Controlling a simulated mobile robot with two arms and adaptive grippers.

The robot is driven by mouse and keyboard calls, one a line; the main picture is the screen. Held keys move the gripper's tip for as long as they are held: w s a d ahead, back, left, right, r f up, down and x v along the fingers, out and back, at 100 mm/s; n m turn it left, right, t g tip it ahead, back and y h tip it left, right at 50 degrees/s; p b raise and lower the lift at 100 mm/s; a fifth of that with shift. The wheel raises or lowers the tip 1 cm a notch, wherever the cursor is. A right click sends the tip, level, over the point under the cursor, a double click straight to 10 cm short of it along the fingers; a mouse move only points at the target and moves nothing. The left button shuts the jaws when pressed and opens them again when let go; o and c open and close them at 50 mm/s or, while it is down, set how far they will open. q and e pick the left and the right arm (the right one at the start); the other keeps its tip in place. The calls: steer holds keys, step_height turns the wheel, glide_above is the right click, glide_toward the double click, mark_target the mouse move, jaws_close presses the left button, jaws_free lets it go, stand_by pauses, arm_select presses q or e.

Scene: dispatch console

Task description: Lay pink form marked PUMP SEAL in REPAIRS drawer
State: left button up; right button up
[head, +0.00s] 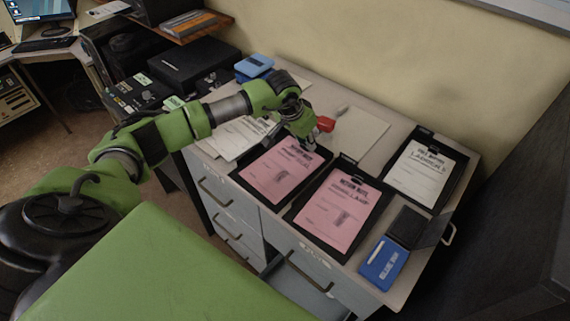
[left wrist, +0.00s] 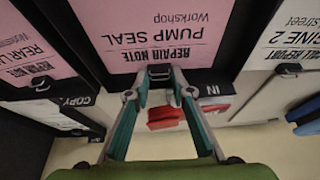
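The pink PUMP SEAL form (head: 278,177) lies flat on a black board on the desk. The left wrist view shows its heading, upside down, at close range (left wrist: 150,35). My left gripper (head: 296,136) is at the form's far edge. In the left wrist view its fingertips (left wrist: 160,82) are close together around a small dark clip-like piece; I cannot tell whether they grip it. A second pink form (head: 338,208), REAR LA..., lies to the right. A drawer (head: 307,278) in the desk front stands pulled out; its label is unreadable. My right gripper is out of view.
White forms lie at the left (head: 240,136) and at the right (head: 418,172). A red-handled object (head: 325,124) stands behind the gripper. A blue pad (head: 384,263) with an open black lid (head: 407,228) sits at the front right. A wall closes the back.

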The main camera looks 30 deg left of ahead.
arm_select(q)
jaws_close()
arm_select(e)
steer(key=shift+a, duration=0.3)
